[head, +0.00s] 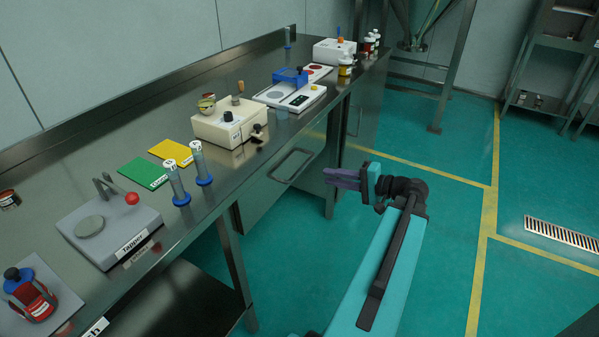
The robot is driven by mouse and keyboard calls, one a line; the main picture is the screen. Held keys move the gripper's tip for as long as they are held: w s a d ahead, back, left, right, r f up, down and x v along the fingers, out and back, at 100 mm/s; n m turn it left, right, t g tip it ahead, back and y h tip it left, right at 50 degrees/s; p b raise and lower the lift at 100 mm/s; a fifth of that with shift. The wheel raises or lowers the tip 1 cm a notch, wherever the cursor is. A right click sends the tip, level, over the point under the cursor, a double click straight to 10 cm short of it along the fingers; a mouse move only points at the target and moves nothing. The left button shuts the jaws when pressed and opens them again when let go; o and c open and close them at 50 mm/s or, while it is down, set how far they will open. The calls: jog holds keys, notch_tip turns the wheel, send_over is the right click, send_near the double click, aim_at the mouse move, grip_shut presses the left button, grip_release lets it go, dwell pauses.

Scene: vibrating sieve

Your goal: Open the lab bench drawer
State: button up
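The lab bench drawer (257,190) is a grey metal front under the bench top, in the middle of the head view. It looks flush with the bench. Its looped metal handle (291,182) sticks out from the front. My gripper (328,177) has two purple fingers pointing left toward the handle. They look parted, with a narrow gap and nothing between them. The gripper is to the right of the handle and apart from it in the picture. The exact distance in depth is hard to tell.
The steel bench top (130,120) carries a tapper device (110,230), a cream machine (228,122), a blue-framed scale (290,95), two clear tubes with blue bases, and several bottles. Green floor (440,225) to the right is open. A metal frame (447,80) stands behind.

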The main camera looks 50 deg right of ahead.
aim_at(299, 170)
jog(key=shift+p+x, duration=0.35)
jog(key=shift+x, duration=6.05)
jog(key=shift+c, duration=0.2)
grip_shut()
jog(key=shift+a, duration=0.2)
jog(key=shift+s+d, duration=0.1)
jog(key=shift+s, duration=0.05)
